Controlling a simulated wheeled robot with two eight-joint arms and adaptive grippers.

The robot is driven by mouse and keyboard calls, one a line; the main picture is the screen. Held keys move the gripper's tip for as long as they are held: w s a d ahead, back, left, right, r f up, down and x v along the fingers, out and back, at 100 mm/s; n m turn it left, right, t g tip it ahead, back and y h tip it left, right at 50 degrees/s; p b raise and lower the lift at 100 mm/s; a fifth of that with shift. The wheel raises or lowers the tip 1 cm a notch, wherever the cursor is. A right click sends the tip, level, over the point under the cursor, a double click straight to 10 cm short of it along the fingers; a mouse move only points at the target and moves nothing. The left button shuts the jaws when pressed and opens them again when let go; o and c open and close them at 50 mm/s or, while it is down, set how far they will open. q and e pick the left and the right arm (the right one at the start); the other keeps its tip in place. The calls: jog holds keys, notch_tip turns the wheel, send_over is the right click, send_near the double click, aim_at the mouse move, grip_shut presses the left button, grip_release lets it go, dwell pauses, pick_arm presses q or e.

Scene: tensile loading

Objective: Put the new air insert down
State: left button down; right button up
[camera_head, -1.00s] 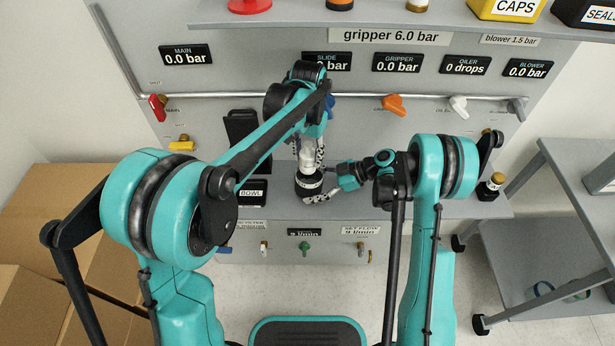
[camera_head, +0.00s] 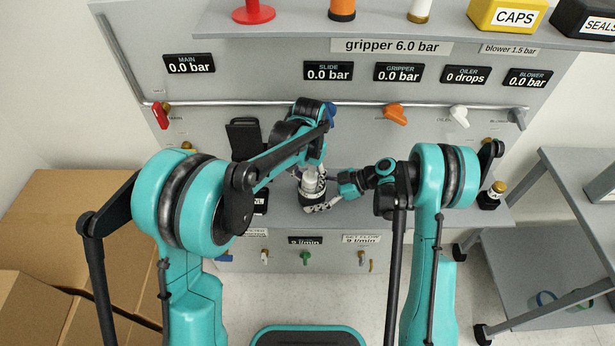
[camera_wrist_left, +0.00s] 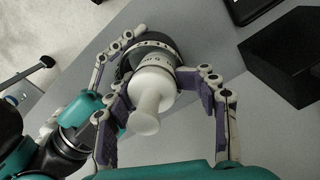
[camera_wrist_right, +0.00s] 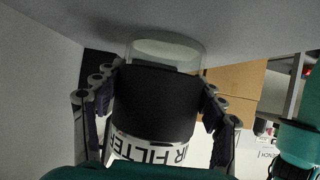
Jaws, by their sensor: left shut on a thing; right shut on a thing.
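The white air insert (camera_wrist_left: 150,100), with a knobbed stem and a wider ribbed base, is between the fingers of my left gripper (camera_wrist_left: 165,95), which is shut on it. In the head view the insert (camera_head: 312,179) shows pale at the mouth of the black filter housing (camera_head: 313,203). In the left wrist view, its base is at the housing's round rim; how deep it sits is hidden. My right gripper (camera_wrist_right: 155,105) is shut around the black housing (camera_wrist_right: 155,95), which has a white AIR FILTER band and a clear part at the far end.
The grey panel behind has a row of displays, a pipe (camera_head: 360,104) and coloured valve handles, including an orange one (camera_head: 396,114). A black holder (camera_head: 246,138) stands left of the grippers. A small dark bottle (camera_head: 491,195) stands right on the ledge. A grey cart (camera_head: 560,250) is farther right.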

pick_arm(q)
jog(key=c, duration=0.9)
grip_release()
jog(key=shift+d+f, duration=0.2)
jog(key=shift+d, duration=0.1)
pick_arm(e)
jog(key=shift+w+d+f, duration=0.1)
jog(key=shift+w+f, duration=0.05)
jog(key=shift+w, duration=0.05)
pick_arm(q)
jog(key=shift+r, duration=0.1)
pick_arm(e)
jog(key=shift+c, duration=0.2)
